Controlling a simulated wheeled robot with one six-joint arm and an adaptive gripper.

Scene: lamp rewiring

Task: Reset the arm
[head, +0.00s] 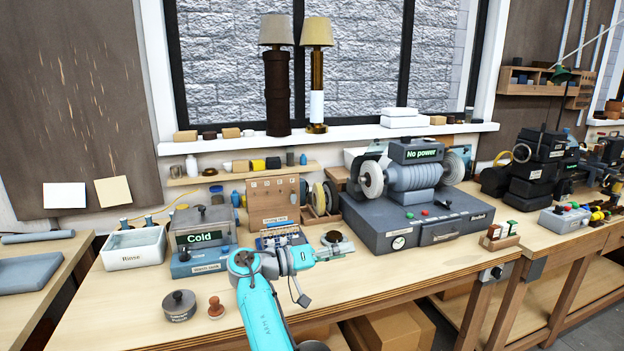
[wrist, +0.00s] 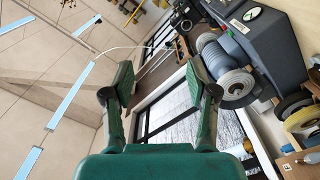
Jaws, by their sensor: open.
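My arm (head: 262,300) is cyan and rises from the bottom of the head view over the front of the bench. It bends at its top joint, and a grey wrist section points to the right. My gripper (wrist: 158,88) shows in the wrist view with its two green-padded fingers spread wide. Nothing is between the fingers. In the wrist view the fingers stand against the ceiling and the window, and the picture is tilted. In the head view the fingers are too small to make out clearly.
A grinder labelled "No power" (head: 415,180) stands right of my arm. The "Cold" unit (head: 203,238) and the Rinse tray (head: 134,248) stand left. A round tin (head: 179,306) and a brown stamp (head: 216,308) sit near the front. The bench front right of my arm is clear.

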